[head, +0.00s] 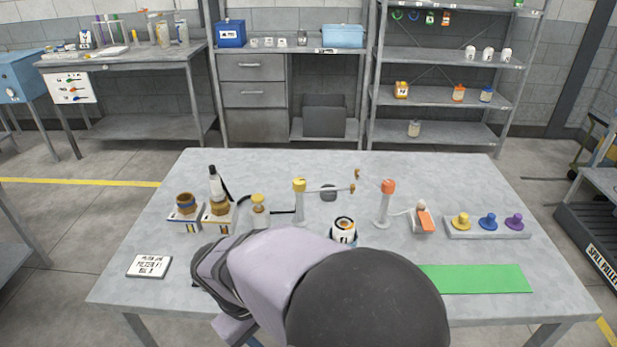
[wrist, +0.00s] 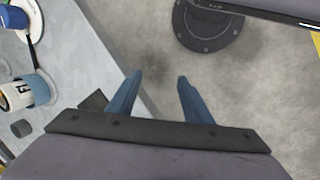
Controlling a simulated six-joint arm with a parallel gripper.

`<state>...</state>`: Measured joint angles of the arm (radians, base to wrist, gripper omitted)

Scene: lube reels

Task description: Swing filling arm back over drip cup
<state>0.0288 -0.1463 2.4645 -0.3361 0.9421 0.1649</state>
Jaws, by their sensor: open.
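A yellow-capped post (head: 299,203) stands mid-table in the head view. A thin filling arm (head: 328,189) reaches right from it to small brass fittings (head: 352,188). A dark round cup (head: 328,196), possibly the drip cup, sits by the middle of the arm; the brass end is to the right of it. My gripper (wrist: 160,78) shows in the wrist view, open and empty, with two blue fingers apart above the floor just off the table edge. In the head view my own arm hides the gripper. The filling arm is not identifiable in the wrist view.
A white can (head: 344,230) stands in front of the posts. An orange-capped post (head: 386,205) is right of it. A rack (head: 487,233) of coloured knobs and a green mat (head: 478,279) lie right. Jars stand left, behind a sign card (head: 149,266).

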